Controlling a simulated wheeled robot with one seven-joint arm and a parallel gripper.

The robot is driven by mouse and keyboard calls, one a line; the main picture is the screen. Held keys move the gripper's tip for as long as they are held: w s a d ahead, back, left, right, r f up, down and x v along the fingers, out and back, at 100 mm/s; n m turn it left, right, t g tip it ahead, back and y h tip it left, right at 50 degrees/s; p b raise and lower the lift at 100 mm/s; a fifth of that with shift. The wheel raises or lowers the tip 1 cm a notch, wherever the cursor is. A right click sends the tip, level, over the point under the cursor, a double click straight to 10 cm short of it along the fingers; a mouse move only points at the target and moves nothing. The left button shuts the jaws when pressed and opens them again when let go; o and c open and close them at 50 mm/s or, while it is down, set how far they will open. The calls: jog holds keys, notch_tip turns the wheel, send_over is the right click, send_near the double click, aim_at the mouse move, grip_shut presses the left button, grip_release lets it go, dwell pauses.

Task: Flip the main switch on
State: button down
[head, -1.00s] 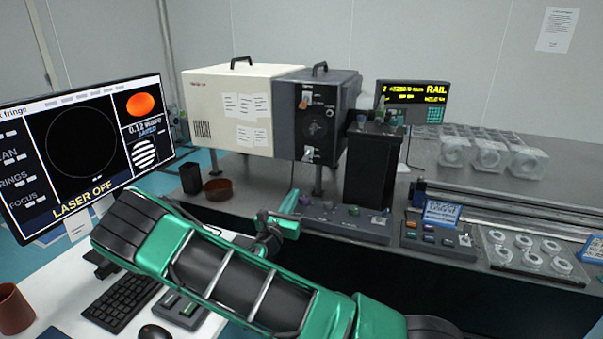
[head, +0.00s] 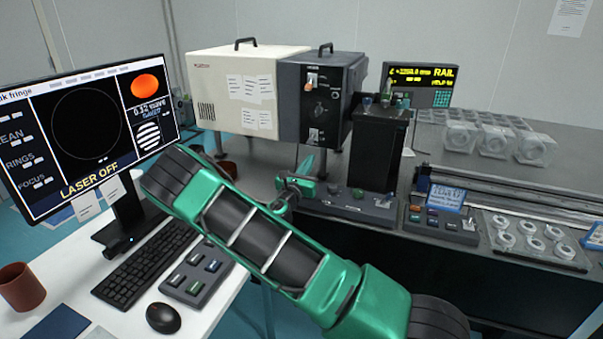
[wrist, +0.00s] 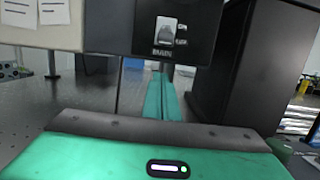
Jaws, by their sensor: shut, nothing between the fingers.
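The main switch (wrist: 167,32) is a pale toggle on a light plate, with a MAIN label under it, on the dark end of the laser housing. It also shows low on that panel in the head view (head: 315,136). I cannot tell which way its lever is set. My gripper (wrist: 160,78) has its teal fingers together, empty, pointing forward just below the switch and apart from it. In the head view the fingers (head: 306,165) rise below the dark panel. The monitor (head: 85,145) reads LASER OFF.
An orange-tipped switch (head: 309,86) and a knob sit higher on the same panel. A tall black block (head: 377,150) stands close on the right. A small button console (head: 345,207) lies in front. A reddish bowl (head: 228,168) is partly hidden behind my arm.

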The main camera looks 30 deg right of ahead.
aim_at(310, 142)
jog(key=shift+s+a+r, duration=0.15)
jog(key=shift+a+r, duration=0.05)
jog(key=shift+r, duration=0.4)
jog(key=shift+s+a+r, duration=0.2)
jog(key=shift+a+r, duration=0.05)
jog(key=shift+r, duration=0.3)
jog(key=shift+s+a+r, duration=0.15)
jog(key=shift+a+r, duration=0.05)
jog(key=shift+r, duration=0.4)
jog(key=shift+a+r, duration=0.1)
jog(key=shift+a, duration=0.1)
